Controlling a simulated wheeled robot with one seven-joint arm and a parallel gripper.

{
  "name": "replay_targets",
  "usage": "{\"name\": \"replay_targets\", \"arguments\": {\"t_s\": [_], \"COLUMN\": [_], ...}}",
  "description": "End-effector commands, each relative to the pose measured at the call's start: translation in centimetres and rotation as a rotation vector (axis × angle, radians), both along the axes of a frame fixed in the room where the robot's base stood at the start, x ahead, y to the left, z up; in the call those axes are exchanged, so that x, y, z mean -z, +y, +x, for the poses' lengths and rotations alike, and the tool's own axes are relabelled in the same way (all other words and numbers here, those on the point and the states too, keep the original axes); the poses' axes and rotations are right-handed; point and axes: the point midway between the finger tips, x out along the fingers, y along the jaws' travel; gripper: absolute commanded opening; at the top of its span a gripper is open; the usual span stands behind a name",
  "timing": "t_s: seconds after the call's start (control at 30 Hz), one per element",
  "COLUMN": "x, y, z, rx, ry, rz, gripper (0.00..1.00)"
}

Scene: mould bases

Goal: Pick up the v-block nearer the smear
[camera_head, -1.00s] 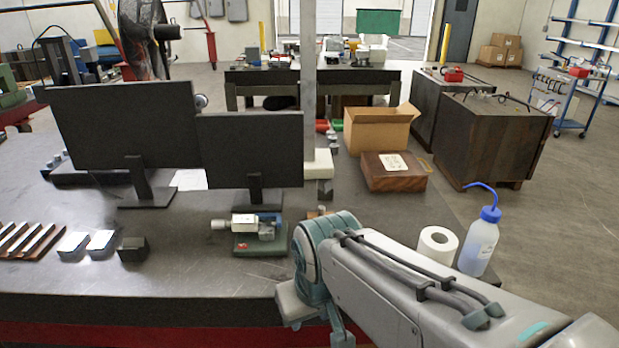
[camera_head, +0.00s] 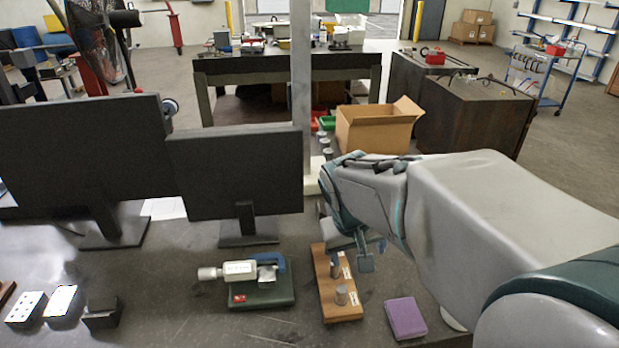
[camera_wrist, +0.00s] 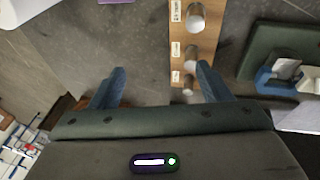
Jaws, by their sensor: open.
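No v-block can be made out for certain. A dark block (camera_head: 103,313) at the far left of the bench in the head view may be one; its shape is unclear. No smear is clearly visible on the bench. My gripper (camera_head: 357,255) hangs over the bench beside a wooden board (camera_head: 340,312) with upright metal pins. The right finger overlaps the near end of the board (camera_wrist: 180,85).
A green stand (camera_head: 262,295) holds a white and blue instrument. A purple block (camera_head: 405,318) lies right of the board. Pale blocks with holes (camera_head: 25,308) sit at left. Two monitors (camera_head: 235,175) and a post (camera_head: 300,80) stand behind. Bare bench lies left of the stand.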

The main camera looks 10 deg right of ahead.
Motion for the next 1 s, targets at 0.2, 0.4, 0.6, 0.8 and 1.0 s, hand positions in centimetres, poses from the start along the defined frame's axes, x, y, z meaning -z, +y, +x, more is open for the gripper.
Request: {"name": "replay_targets", "arguments": {"t_s": [0.2,0.4,0.6,0.8,1.0], "x": [-0.1,0.2,-0.4,-1.1,0.0], "y": [0.2,0.9,1.1,1.0,1.0], "z": [7.5,14.1,19.3,21.9,22.9], "rx": [-0.021,-0.034,-0.020,-0.001,0.001], "ry": [0.001,-0.041,-0.112,-0.160,-0.168], "rz": [-0.022,0.041,0.143,0.208,0.220], "gripper": [0.71,0.71,0.71,0.71,0.71]}}
